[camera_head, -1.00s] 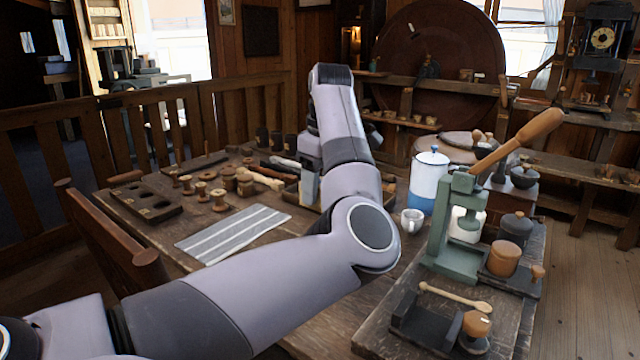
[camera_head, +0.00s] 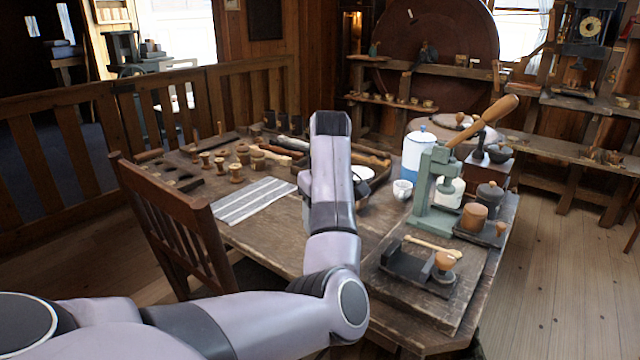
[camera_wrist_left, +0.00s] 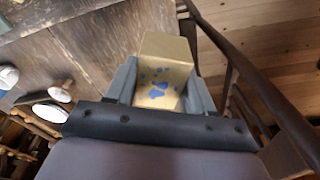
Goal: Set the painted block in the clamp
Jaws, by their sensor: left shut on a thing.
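The painted block (camera_wrist_left: 160,85), pale yellow wood with blue splotches, sits between the two grey fingers of my left gripper (camera_wrist_left: 163,78) in the left wrist view. The gripper is shut on it, above the table's edge. In the head view my own arm hides the block and the fingers. A low dark fixture (camera_head: 408,268) with a pale wooden handle and a round wooden knob lies on a board at the table's front right; it looks like the clamp. My left arm stands to its left, apart from it. My right gripper is not in view.
A green lever press (camera_head: 430,190) stands behind the fixture, with a blue-and-white pot (camera_head: 414,160) and white mug (camera_head: 402,190) nearby. A striped cloth (camera_head: 254,200) and several spools (camera_head: 236,172) lie at left. A wooden chair (camera_head: 178,220) stands at the front left.

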